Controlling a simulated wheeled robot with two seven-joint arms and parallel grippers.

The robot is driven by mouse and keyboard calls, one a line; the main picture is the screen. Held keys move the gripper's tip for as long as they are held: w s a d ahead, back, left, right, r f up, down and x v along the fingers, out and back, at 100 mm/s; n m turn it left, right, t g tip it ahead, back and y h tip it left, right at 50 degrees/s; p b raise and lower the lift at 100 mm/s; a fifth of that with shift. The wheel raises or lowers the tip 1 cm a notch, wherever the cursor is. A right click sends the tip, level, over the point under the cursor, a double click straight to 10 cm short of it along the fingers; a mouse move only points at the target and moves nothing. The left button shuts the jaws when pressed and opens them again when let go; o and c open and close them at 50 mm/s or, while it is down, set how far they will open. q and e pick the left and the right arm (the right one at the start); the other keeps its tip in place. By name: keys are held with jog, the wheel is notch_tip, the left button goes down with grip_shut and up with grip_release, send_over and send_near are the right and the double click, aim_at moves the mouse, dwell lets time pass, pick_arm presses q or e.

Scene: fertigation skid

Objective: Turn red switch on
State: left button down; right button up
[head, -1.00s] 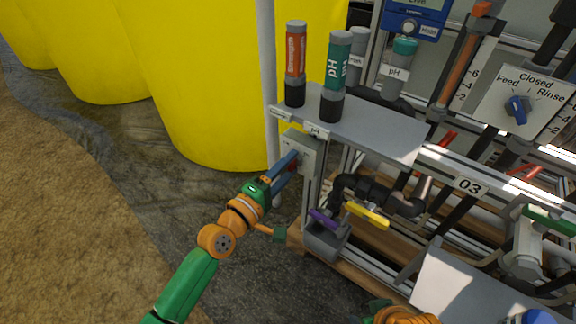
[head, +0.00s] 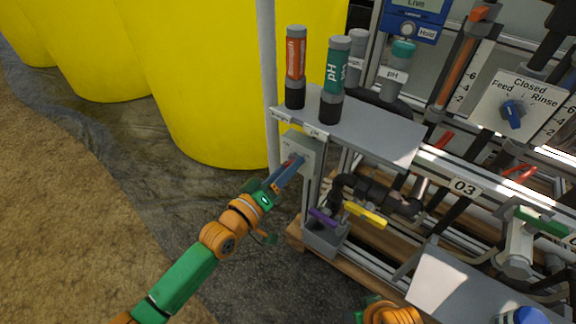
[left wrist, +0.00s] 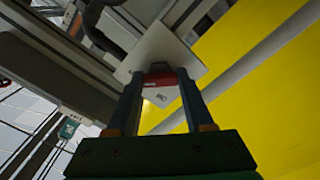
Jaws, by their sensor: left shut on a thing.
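The red switch (left wrist: 160,79) sits on a pale plate (left wrist: 160,50) in the left wrist view. In the head view the plate is on the grey box (head: 303,150) at the left end of the skid, and only a little red shows beside the fingers. My left gripper (head: 296,161) reaches it from the lower left. Its two blue fingers (left wrist: 161,74) are on either side of the red switch and shut on it. The switch's exact position is hard to tell behind the fingers. An orange and green part of my right arm shows at the bottom edge; its gripper is out of view.
An orange-labelled bottle (head: 295,65) and a green pH bottle (head: 335,80) stand on the shelf (head: 375,132) above the box. A purple handle (head: 322,217) and yellow handle (head: 366,215) are below. A yellow tank (head: 200,90) stands behind. Open floor lies left.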

pick_arm(q)
jog(key=shift+f+m, duration=0.1)
jog(key=shift+m, duration=0.2)
pick_arm(e)
jog(key=shift+f, duration=0.15)
pick_arm(q)
jog(key=shift+c, duration=1.4)
grip_release()
jog(key=shift+s, duration=0.1)
jog(key=p+v, duration=0.2)
jog(key=v, duration=0.5)
pick_arm(e)
jog(key=f, duration=0.2)
jog(key=s+f, duration=0.1)
jog(key=f, duration=0.2)
jog(key=shift+s+d, duration=0.1)
jog(key=shift+d, duration=0.05)
